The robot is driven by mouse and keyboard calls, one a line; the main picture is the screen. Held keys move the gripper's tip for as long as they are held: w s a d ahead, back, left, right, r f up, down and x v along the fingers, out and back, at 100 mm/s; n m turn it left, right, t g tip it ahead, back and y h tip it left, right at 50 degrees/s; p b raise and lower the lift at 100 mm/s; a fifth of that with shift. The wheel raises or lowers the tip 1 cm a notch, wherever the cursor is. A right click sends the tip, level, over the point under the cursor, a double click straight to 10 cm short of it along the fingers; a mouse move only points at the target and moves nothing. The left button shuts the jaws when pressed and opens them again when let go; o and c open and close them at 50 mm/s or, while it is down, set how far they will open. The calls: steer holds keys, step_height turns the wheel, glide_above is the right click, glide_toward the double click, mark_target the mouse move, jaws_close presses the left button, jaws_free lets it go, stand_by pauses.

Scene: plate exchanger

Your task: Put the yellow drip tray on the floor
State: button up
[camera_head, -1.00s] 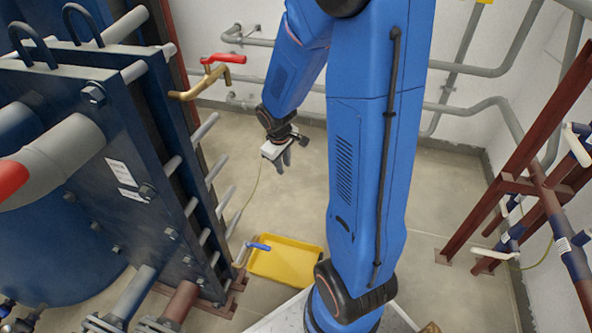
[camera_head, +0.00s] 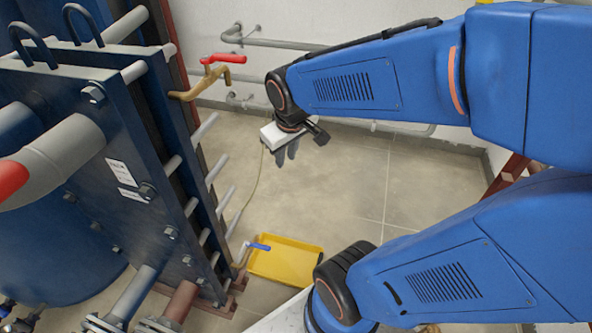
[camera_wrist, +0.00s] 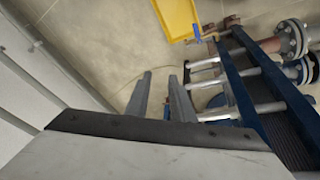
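The yellow drip tray (camera_head: 285,264) lies on the floor beside the foot of the plate exchanger, under a small tap with a blue lever. The tray also shows at the top of the wrist view (camera_wrist: 178,16), partly cut off by the frame edge. My gripper (camera_head: 286,157) hangs in the air over the floor, beyond the tray and well apart from it. In the wrist view my two fingers (camera_wrist: 160,98) stand apart with nothing between them.
The blue plate exchanger (camera_head: 120,170) with protruding tie bars stands at left. A brass tap with a red handle (camera_head: 222,59) is near the back wall. Grey pipes (camera_head: 290,43) run along the wall. The floor (camera_head: 345,185) between is clear.

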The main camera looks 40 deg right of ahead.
steer(key=s+a+r, duration=0.2)
steer(key=s, duration=0.3)
steer(key=s+a+r+m+t+y, duration=0.1)
steer(key=s+a+r, duration=0.1)
steer(key=s, duration=0.3)
steer(key=shift+s+r, duration=0.15)
steer(key=shift+r, duration=0.3)
stand_by(0.8)
